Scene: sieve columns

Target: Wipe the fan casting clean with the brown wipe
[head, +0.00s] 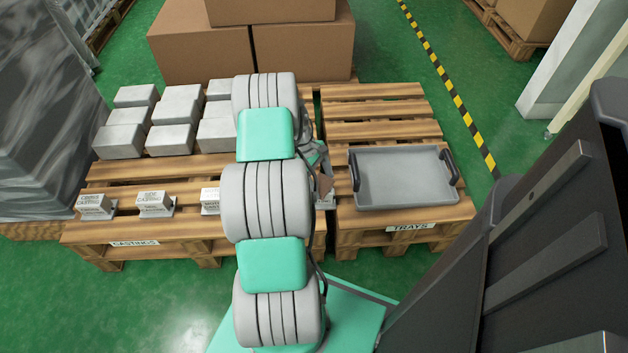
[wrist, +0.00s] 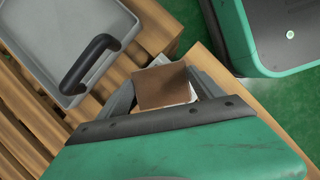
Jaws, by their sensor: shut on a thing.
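My gripper (wrist: 166,84) is shut on the brown wipe (wrist: 164,90), which shows between its grey fingers in the wrist view. In the head view my gripper (head: 322,178) is at the right edge of the castings pallet, partly behind my arm, and a bit of the brown wipe (head: 325,187) shows. A pale object (wrist: 160,61) is close behind the wipe; I cannot tell whether they touch. Grey block castings (head: 124,140) stand in columns on the pallet. I cannot tell which is the fan casting; my arm hides part of the right side.
Small labelled blocks (head: 154,204) stand along the front of the castings pallet (head: 190,231). A grey tray (head: 405,178) with black handles lies on the trays pallet (head: 372,131) to the right. Cardboard boxes (head: 203,45) stand behind. Green floor is clear in front.

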